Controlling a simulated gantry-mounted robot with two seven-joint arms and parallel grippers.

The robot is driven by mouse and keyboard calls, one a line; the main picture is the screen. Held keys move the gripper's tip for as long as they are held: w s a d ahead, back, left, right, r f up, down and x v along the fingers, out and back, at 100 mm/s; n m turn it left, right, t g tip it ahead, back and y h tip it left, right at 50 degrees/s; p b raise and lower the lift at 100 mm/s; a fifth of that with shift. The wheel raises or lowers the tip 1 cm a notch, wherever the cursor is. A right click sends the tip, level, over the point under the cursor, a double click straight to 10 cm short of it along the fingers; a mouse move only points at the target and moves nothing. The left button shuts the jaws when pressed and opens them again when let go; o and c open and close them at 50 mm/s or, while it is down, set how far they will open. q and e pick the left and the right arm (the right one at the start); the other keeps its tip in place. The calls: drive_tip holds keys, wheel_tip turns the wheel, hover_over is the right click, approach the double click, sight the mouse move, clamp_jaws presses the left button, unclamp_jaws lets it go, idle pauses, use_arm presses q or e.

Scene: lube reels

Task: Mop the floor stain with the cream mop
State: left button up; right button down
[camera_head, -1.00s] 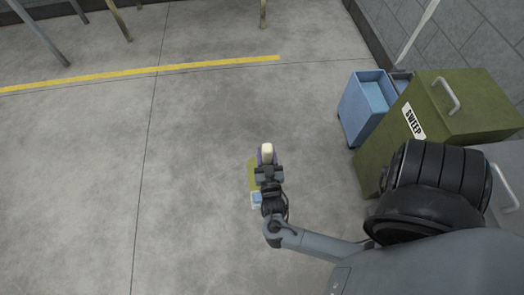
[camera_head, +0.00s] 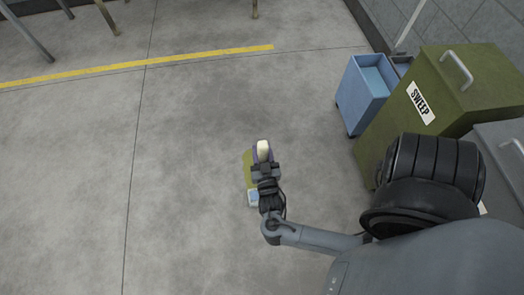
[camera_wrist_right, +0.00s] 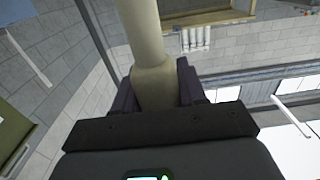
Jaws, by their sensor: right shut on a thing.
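The cream mop handle (camera_head: 263,150) is seen nearly end-on in the head view. It also rises between the dark fingers in the right wrist view (camera_wrist_right: 149,40). My right gripper (camera_head: 264,165) is shut on the handle. Below it, an olive-yellow part (camera_head: 248,170) and a pale blue-and-white part (camera_head: 253,197) show, probably the mop head, mostly hidden by my gripper and arm. A faint darker patch (camera_head: 222,120) on the concrete lies ahead of the gripper; I cannot tell if it is the stain. My left gripper is not in view.
An olive bin (camera_head: 470,85) labelled SWEEP and a blue open container (camera_head: 358,95) stand at the right. A grey box (camera_head: 505,140) is beside the bin. A yellow line (camera_head: 150,61) crosses the floor, with table legs beyond. The floor left of centre is clear.

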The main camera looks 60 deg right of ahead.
idle(0.6)
drive_tip(key=shift+f, duration=0.25)
drive_tip(key=shift+w, duration=0.1)
